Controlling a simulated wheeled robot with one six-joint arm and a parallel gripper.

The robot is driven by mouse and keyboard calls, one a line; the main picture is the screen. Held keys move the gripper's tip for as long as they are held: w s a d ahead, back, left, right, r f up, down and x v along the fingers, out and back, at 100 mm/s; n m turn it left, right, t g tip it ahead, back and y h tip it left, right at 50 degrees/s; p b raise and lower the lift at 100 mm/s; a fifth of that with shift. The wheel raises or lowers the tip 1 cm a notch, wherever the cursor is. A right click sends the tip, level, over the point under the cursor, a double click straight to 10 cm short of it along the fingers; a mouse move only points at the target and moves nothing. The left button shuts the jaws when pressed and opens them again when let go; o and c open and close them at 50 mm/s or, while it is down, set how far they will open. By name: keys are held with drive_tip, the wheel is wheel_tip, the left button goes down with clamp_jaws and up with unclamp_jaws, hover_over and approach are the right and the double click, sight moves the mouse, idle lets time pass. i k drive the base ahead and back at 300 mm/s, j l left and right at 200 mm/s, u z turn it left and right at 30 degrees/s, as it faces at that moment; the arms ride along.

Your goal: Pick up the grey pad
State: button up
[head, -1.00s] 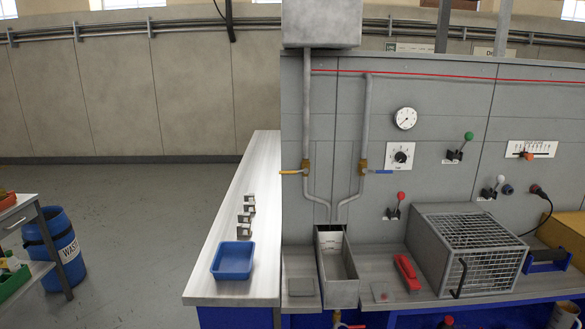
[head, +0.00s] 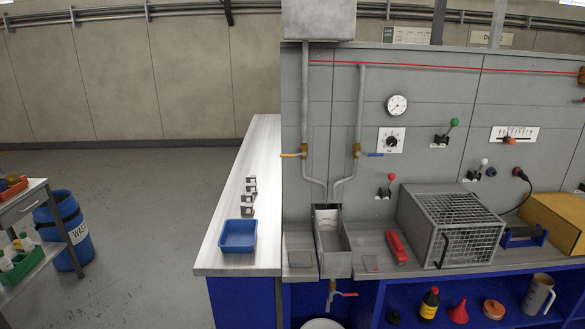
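My gripper is not in the head view.
A blue tray (head: 238,235) and small metal clips (head: 248,197) are on the left bench. A wire-mesh cage (head: 460,235) stands right. Open floor lies left.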

sight(295, 258)
drive_tip(key=i+l, duration=0.1)
drive_tip(key=i, duration=0.7)
drive_tip(key=i+u, duration=0.1)
drive_tip(key=i, duration=0.7)
drive_tip(key=l, duration=0.05)
